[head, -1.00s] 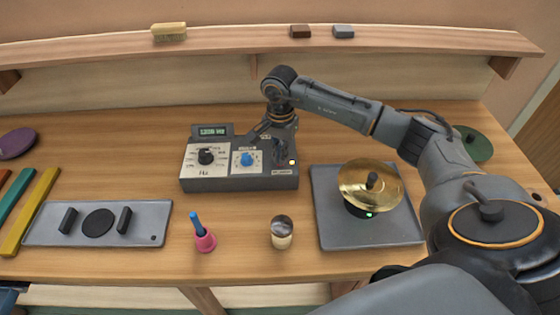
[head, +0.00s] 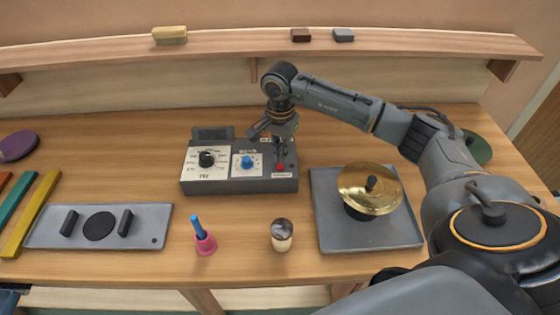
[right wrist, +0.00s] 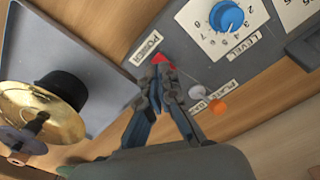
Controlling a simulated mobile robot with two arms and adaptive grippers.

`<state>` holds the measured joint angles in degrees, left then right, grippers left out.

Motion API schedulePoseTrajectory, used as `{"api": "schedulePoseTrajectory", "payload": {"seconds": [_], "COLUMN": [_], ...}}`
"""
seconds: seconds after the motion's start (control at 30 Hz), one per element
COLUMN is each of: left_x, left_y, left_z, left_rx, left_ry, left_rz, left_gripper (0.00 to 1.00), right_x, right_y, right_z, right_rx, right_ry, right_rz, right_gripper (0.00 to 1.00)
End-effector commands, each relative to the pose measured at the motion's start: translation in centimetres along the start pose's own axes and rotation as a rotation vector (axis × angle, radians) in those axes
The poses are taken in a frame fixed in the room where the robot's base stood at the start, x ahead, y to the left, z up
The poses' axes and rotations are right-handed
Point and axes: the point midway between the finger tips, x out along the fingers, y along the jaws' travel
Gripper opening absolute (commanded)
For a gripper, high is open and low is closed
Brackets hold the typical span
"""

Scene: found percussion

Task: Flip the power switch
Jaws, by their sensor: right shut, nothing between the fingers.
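The grey control box (head: 240,184) stands in the middle of the bench, with a black dial (head: 206,158), a blue level knob (head: 247,162) and a dark display (head: 212,133). The red power switch (head: 280,167) is at the box's right end. It also shows in the right wrist view (right wrist: 164,65) beside the POWER label, partly covered by my fingers. My right gripper (right wrist: 160,72) is shut and empty, its fingertips at the switch; I cannot tell whether they touch it. It reaches down onto the box in the head view (head: 281,153). My left gripper is not in view.
A brass cymbal (head: 368,184) stands on a grey plate (head: 335,235) right of the box. A pink bell-like piece with a blue handle (head: 205,244) and a small shaker (head: 282,241) stand in front. A grey panel (head: 65,240) lies at left.

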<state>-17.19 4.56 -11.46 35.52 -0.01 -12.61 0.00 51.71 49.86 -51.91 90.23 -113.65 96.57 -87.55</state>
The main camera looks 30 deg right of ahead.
Motion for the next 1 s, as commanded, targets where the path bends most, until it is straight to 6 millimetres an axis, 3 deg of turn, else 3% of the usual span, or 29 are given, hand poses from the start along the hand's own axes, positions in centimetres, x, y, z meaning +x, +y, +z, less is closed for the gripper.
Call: {"api": "schedulePoseTrajectory", "payload": {"seconds": [0.5,1.0], "left_x": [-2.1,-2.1], "left_y": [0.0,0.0], "left_z": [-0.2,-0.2], "left_rx": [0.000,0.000], "left_ry": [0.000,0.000], "left_rz": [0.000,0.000], "left_gripper": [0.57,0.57], "right_x": [-4.3,-4.4], "right_y": [-0.1,0.0], "right_z": [0.0,0.0], "right_rx": [0.000,0.000], "right_ry": [0.001,0.001], "right_rz": [-0.002,-0.001], "right_gripper": [0.00,0.00]}}
